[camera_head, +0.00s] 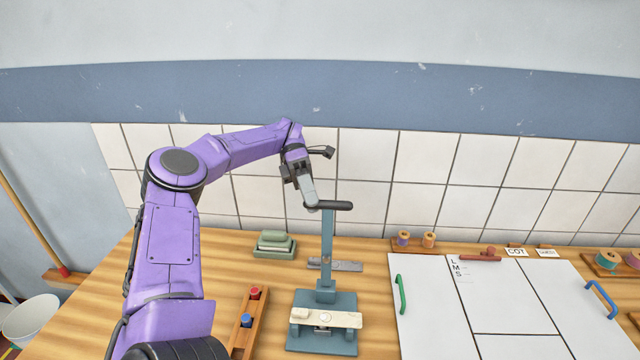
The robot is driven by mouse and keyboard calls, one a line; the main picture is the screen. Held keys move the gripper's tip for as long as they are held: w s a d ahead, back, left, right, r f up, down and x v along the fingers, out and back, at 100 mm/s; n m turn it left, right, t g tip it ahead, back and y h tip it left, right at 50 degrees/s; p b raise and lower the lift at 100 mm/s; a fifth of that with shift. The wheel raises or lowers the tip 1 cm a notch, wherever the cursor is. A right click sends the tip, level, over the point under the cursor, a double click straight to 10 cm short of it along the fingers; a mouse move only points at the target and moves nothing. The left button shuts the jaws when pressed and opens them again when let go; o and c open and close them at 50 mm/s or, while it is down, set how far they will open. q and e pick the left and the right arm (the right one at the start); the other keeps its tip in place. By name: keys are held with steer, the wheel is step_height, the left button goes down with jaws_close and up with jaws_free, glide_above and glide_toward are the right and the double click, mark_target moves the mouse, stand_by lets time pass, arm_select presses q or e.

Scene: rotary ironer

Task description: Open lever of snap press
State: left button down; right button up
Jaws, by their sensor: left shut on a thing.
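The snap press (326,245) stands on the wooden table, with a blue-grey base, an upright column and a pale bar across its lower part. Its dark lever (335,205) sits at the top of the column and points to the right, about level. My left gripper (311,202) reaches down from above and is shut on the left part of the lever. The fingertips partly hide the lever there. My right gripper is not in view.
A white board (425,325) with a green handle (400,294) lies right of the press. A tiled wall (420,160) stands behind.

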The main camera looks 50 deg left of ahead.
arm_select(q)
steer(key=shift+a+f, duration=0.2)
steer(key=shift+f, duration=0.3)
steer(key=shift+a+f, duration=0.15)
steer(key=shift+f, duration=0.3)
steer(key=shift+s, duration=0.1)
steer(key=c, duration=1.1)
jaws_free()
steer(key=shift+o, duration=0.7)
steer(key=shift+w, duration=0.25)
steer(key=shift+w+a+r, duration=0.15)
steer(key=shift+a, duration=0.05)
